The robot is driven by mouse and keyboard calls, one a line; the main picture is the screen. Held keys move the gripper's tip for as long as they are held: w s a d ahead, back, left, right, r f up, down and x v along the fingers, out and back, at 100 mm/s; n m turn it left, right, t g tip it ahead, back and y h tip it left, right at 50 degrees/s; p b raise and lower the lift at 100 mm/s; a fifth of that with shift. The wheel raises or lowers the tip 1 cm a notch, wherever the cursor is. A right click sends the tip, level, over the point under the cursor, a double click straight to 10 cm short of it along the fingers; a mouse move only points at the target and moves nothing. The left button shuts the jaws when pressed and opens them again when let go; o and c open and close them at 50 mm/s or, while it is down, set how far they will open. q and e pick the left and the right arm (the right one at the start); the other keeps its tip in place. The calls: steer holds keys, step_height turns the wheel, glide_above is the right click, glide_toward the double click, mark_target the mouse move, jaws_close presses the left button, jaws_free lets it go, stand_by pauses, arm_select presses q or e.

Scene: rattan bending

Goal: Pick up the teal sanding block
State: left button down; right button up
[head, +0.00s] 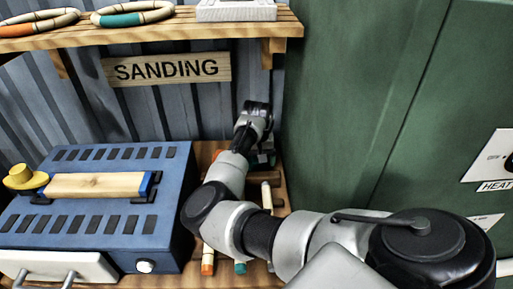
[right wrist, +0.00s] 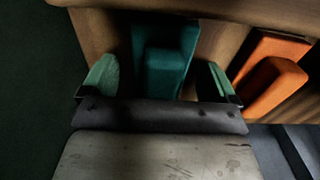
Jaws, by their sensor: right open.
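The teal sanding block (right wrist: 168,68) shows in the right wrist view, with a raised grip part on its near side. My right gripper (right wrist: 158,82) is open, with one greenish fingertip on each side of the block. A dark gap shows between the block and each finger, so I see no clear contact. In the head view my right arm reaches to the back of the wooden bench, under the SANDING sign (head: 166,69). The gripper there is mostly hidden behind its own wrist. My left gripper is not in view.
An orange block (right wrist: 272,78) sits to the right of the teal one. A blue machine (head: 85,235) with a wooden bar on top stands left of my arm. A green cabinet (head: 335,100) closes off the right. A wooden shelf (head: 200,32) hangs above, holding rattan rings.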

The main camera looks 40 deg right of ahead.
steer(key=shift+f, duration=0.2)
steer(key=shift+c, duration=0.4)
steer(key=c, duration=1)
step_height(320, 180, up, 10)
steer(key=p, duration=1.2)
